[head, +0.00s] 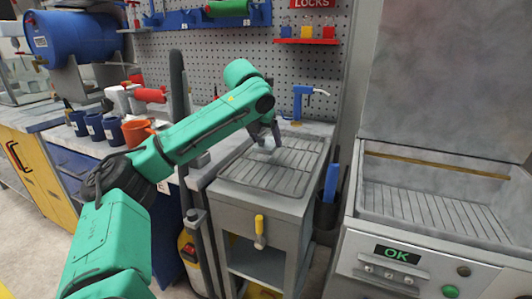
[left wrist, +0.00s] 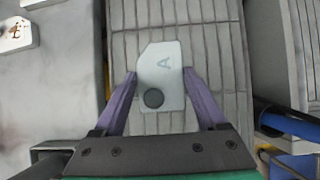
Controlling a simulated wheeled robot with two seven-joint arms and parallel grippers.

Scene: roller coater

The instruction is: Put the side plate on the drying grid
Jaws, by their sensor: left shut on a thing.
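The side plate (left wrist: 161,72) is a pale grey piece with a cut corner, a letter A and a dark round spot. In the left wrist view it lies between the two purple fingers of my left gripper (left wrist: 160,84), which is shut on it. In the head view my left gripper (head: 267,137) is over the back part of the drying grid (head: 275,177), a grey slatted top on a cabinet. The grid (left wrist: 213,60) fills the middle of the left wrist view behind the plate. I cannot tell whether the plate touches it. My right gripper is not in view.
A blue tap-like tool (head: 304,101) stands behind the grid. The machine with an OK display (head: 397,254) is to the right, with its own slatted bay. Blue mugs and an orange mug (head: 137,132) stand on the left bench. The grid's front part is clear.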

